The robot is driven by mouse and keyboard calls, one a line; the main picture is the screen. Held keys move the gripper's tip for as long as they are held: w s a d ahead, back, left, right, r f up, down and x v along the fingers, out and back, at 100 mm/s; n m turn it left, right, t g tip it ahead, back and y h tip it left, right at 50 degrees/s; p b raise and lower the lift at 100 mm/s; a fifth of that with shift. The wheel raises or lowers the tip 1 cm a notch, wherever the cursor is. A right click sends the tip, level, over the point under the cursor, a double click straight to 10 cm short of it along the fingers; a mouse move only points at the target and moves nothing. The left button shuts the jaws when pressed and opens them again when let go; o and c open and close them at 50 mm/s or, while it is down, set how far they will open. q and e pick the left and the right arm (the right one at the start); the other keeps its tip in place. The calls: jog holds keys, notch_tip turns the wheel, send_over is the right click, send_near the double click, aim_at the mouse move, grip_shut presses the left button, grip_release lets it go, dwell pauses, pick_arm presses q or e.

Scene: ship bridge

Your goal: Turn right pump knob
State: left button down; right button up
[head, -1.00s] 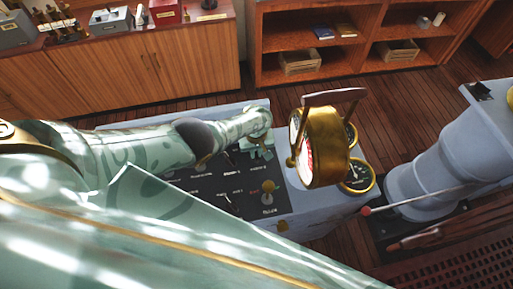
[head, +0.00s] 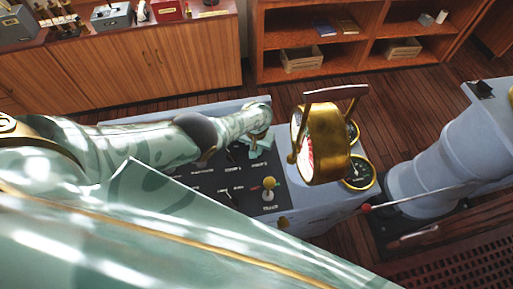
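A black control panel (head: 235,197) with white lettering and several small switches lies on top of a pale grey console. One brass-topped knob (head: 269,184) stands near the panel's lower right corner. Another brass knob (head: 284,222) shows at the console's near edge. My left arm reaches across the panel from the left. My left gripper (head: 258,147) points down at the panel's upper right part. A small brass-coloured patch shows at its fingers, but whether they are shut on a knob I cannot tell. Which knob is the right pump knob is not readable. My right gripper is out of view.
A large brass engine telegraph (head: 327,142) with a handle stands right of the panel, close to my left gripper. A grey pedestal (head: 440,165) with a red-tipped lever (head: 367,208) stands further right. Wooden shelves (head: 325,45) line the back.

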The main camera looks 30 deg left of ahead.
pick_arm(q)
jog(key=shift+w, duration=0.1)
jog(key=c, duration=1.5)
grip_release()
jog(key=shift+o, duration=0.2)
notch_tip(320, 180, up, 9)
jog(key=p, duration=0.7)
jog(key=shift+d, duration=0.1)
notch_tip(320, 180, up, 7)
jog(key=shift+r, duration=0.15)
